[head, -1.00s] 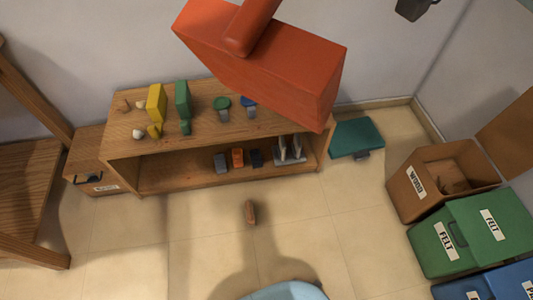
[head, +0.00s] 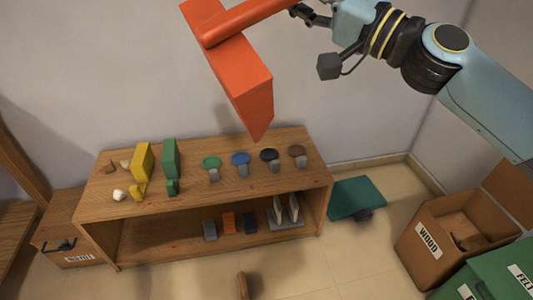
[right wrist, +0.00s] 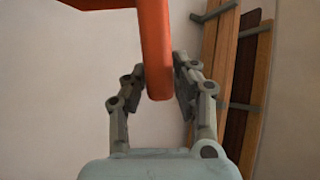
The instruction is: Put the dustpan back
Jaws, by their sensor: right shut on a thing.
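The orange-red dustpan (head: 240,75) is up in the air in the head view, in front of the wall and above the low wooden shelf. Its wide pan hangs tilted, with its lower corner over the shelf's back edge in the picture. My right gripper (head: 308,13) is at the end of its handle, near the top edge. In the right wrist view, the fingers of my right gripper (right wrist: 160,68) are closed around the orange handle (right wrist: 155,35). My left gripper is in neither view.
The wooden shelf (head: 95,205) carries yellow and green blocks, several round-topped pieces and small blocks below. A teal flat object (head: 357,196) lies on the floor to its right. Boxes labelled WOOD (head: 420,262) and FELT stand at right. Planks (right wrist: 235,70) lean on the wall in the wrist view.

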